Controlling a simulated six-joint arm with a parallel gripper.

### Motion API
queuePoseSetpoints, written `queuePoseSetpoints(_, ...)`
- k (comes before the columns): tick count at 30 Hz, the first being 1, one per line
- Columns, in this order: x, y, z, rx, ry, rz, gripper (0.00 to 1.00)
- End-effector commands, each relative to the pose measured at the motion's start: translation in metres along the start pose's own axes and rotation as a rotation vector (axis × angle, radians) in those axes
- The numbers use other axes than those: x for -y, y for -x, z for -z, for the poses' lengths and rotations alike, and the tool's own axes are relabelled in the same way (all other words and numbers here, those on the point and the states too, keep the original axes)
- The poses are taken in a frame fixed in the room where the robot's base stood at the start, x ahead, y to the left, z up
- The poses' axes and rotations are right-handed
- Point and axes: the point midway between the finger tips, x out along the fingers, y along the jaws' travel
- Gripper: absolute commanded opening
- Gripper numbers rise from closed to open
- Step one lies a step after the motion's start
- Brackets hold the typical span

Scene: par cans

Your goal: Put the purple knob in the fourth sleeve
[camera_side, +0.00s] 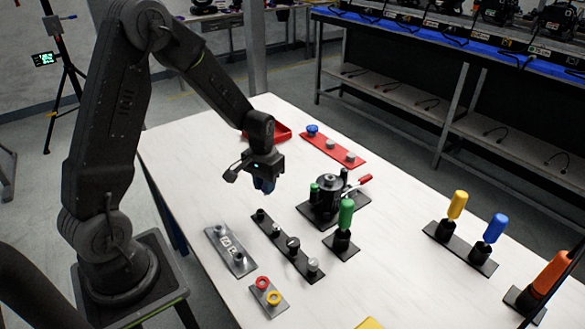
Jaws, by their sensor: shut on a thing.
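My gripper (265,183) hangs above the white table, left of the black round fixture, pointing down. It is shut on a small dark blue-violet piece, mostly hidden by the jaws; this appears to be the purple knob, and no other purple knob shows. The piece is held clear of the table. A dark strip (283,237) with several short posts in a row lies below and in front of the gripper. Its front post (313,266) has a pale top. I cannot tell which parts count as the sleeves.
A red plate (338,151) carries a blue knob and grey ones. The black fixture (327,195) has a red lever. Upright green (345,214), yellow (457,204), blue (495,228) and orange (552,272) handles stand to the right. A grey plate (228,254) lies at left.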

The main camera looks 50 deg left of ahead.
Motion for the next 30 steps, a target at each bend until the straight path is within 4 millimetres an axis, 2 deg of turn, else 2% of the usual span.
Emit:
queuePoseSetpoints(3, 0.007, -0.005, -0.013, 0.0, 0.026, 0.0, 0.07)
queuePoseSetpoints(6, 0.009, -0.009, -0.017, 0.0, 0.033, 0.0, 0.07)
queuePoseSetpoints(21, 0.009, -0.049, -0.017, 0.002, 0.032, 0.0, 0.07)
queuePoseSetpoints(30, 0.009, -0.063, -0.017, 0.001, 0.032, 0.0, 0.07)
